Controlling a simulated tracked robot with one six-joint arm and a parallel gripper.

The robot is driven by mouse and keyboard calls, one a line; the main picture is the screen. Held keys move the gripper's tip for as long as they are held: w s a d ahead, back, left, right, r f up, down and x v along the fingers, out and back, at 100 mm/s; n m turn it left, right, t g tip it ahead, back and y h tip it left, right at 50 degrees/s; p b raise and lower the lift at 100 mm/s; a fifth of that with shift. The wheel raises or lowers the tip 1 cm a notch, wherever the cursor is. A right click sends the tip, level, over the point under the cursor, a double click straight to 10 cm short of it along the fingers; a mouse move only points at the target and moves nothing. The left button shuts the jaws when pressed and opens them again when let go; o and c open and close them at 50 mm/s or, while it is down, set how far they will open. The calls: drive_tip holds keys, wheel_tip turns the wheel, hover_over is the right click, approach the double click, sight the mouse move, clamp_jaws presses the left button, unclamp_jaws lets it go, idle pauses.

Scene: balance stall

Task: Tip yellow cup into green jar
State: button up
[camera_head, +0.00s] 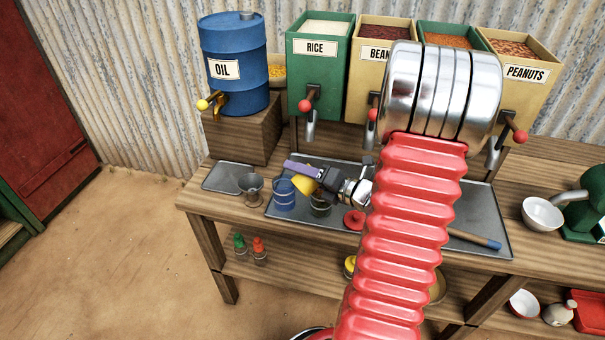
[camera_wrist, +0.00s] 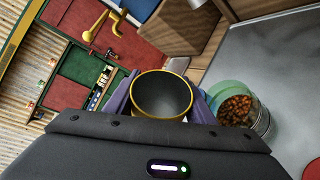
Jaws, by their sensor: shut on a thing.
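My gripper (camera_head: 304,180) has purple fingers and is shut on the yellow cup (camera_head: 302,188), holding it in the air over the tray. In the wrist view the cup (camera_wrist: 163,95) sits between the fingers. Its round mouth faces the camera, and its dark grey inside looks empty. The cup looks tilted in the head view. The green jar (camera_head: 320,208) stands on the tray just below and to the right of the cup, partly hidden by my gripper. In the wrist view the clear green-rimmed jar (camera_wrist: 243,108) holds brown-orange pieces and is right of the cup.
A blue jar (camera_head: 284,194) stands left of the green jar on the dark tray (camera_head: 470,215). A metal cup (camera_head: 251,187) stands further left. A red lid (camera_head: 354,220) lies to the right. Behind stand the blue oil drum (camera_head: 234,65) and several dispensers with taps.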

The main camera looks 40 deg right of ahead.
drive_tip(key=shift+r+n+g+h, duration=0.3)
drive_tip(key=shift+n+h, duration=0.5)
drive_tip(key=shift+n, duration=0.55)
drive_tip(key=shift+r+n+g+h, duration=0.15)
drive_tip(key=shift+n+g+h, duration=0.15)
drive_tip(key=shift+n+h, duration=0.75)
drive_tip(key=shift+r+n+g+h, duration=0.3)
drive_tip(key=shift+n+h, duration=0.25)
drive_tip(key=shift+n, duration=1.05)
drive_tip(key=shift+d, duration=0.15)
drive_tip(key=w+a+n+y, duration=0.1)
drive_tip(key=w+a+y, duration=0.1)
drive_tip(key=a, duration=0.7)
drive_tip(key=w+a+n+y, duration=0.1)
drive_tip(key=w+a, duration=0.3)
drive_tip(key=a, duration=0.5)
drive_tip(key=w+a+n+y, duration=0.2)
drive_tip(key=w+a+n, duration=0.1)
drive_tip(key=a, duration=0.6)
drive_tip(key=shift+w+f+y, duration=0.25)
drive_tip(key=shift+f+y, duration=0.05)
